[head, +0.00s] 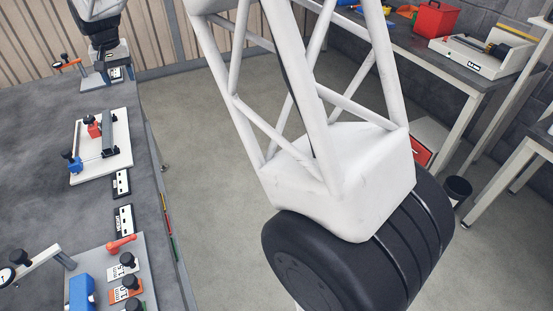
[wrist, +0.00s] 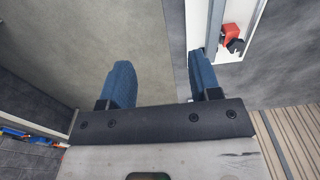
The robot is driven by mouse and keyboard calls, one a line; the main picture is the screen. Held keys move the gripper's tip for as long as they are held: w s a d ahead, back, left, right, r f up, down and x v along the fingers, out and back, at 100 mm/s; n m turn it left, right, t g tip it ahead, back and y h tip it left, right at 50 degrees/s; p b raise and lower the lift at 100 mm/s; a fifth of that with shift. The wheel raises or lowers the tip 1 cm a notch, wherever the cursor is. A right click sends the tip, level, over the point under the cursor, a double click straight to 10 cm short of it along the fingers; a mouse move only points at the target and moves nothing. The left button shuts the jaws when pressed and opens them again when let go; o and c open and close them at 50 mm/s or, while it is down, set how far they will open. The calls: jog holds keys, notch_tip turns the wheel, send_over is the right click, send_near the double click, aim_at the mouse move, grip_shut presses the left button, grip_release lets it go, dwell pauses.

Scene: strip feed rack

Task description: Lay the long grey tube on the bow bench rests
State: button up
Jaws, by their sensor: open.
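A dark grey bar, apparently the long grey tube (head: 109,132), lies along the right part of a white plate (head: 86,173) on the left bench. A red block and a blue block with black knobs stand beside it. In the wrist view, part of the tube (wrist: 217,25) shows at the top, just past my right finger. My gripper (wrist: 163,78) is open, with two blue fingers spread and nothing between them. The floor shows beyond the gap. I cannot clearly pick out the bow bench rests.
A grey plate (head: 149,274) with a blue block and several black knobs is at the near bench end, beside a dial-gauge arm (head: 38,262). Another gauge fixture (head: 72,66) is at the far end. Label cards lie between. Open floor (head: 205,190) lies right of the bench.

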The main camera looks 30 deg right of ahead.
jog(key=s+d+r+t, duration=0.1)
jog(key=s+d+r, duration=0.3)
jog(key=s+d, duration=0.6)
jog(key=s+d+r, duration=0.3)
jog(key=s+d, duration=0.3)
jog(key=s, duration=0.7)
jog(key=s+d+f, duration=0.2)
jog(key=s+d, duration=0.1)
jog(key=s, duration=0.6)
jog(key=s+d+f, duration=0.2)
jog(key=s+d, duration=0.1)
jog(key=s, duration=0.6)
jog(key=s+d+f+t, duration=0.1)
jog(key=s+d+f, duration=0.1)
jog(key=s, duration=0.7)
jog(key=shift+s+d+f, duration=0.2)
jog(key=shift+d+f, duration=0.05)
jog(key=shift+d, duration=0.35)
